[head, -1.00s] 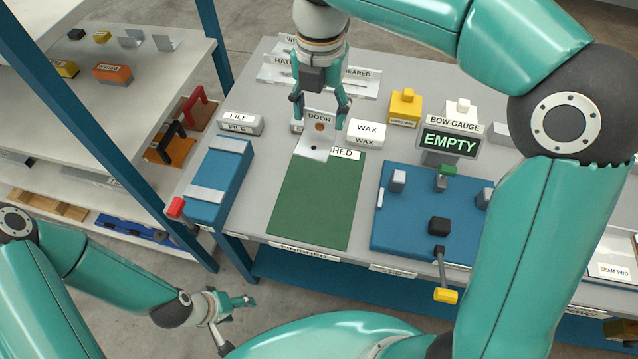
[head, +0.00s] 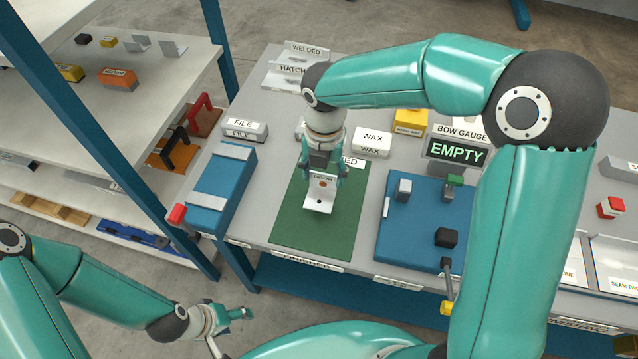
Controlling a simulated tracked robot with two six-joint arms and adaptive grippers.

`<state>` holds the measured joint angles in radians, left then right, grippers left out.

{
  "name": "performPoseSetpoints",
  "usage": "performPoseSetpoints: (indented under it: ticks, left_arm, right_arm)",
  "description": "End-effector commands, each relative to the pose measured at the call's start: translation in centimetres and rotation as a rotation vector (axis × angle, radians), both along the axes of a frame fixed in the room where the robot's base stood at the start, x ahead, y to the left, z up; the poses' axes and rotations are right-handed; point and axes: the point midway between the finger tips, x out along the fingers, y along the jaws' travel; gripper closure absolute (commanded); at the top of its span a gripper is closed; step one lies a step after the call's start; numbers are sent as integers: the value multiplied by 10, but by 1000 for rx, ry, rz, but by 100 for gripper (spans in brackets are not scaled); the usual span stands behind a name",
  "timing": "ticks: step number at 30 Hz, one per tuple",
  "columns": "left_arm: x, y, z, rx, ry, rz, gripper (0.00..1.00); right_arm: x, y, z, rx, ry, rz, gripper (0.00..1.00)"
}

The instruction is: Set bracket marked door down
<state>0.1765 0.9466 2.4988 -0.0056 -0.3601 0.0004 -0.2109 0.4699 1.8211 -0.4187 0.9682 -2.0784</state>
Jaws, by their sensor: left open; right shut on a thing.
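My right gripper (head: 322,178) reaches down from above and is shut on the bracket's upright part. Its fingers hide the bracket's side edges. My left gripper (head: 240,314) is open and empty, low in front of the table.
A blue block with grey bars (head: 222,190) stands left of the mat. A blue fixture (head: 415,225) stands right of it. White WAX (head: 372,142) and FILE (head: 240,131) blocks are behind. The EMPTY display (head: 457,152) stands behind the fixture. Bare mat surrounds the bracket.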

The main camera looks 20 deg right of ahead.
Motion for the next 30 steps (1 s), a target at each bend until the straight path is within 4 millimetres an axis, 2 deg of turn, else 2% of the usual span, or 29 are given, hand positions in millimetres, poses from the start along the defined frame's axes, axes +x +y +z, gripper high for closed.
performPoseSetpoints:
  ticks: [6,9,20,21,24,30]
  left_arm:
    - [0,0,-1,0,0,0,39]
    - [0,0,-1,0,0,0,39]
    - [0,0,-3,0,0,0,39]
    - [0,0,-2,0,0,0,39]
    - [0,0,-2,0,0,0,39]
    - [0,0,-2,0,0,0,39]
  right_arm:
    - [-1,-1,-31,-2,5,0,75]
    - [-1,0,-39,-1,3,-1,75]
    - [-1,-1,-43,0,1,-1,75]
    - [-1,-1,-42,0,1,-1,32]
    - [-1,-1,-41,0,1,-1,15]
    - [-1,-1,-41,0,1,-1,13]
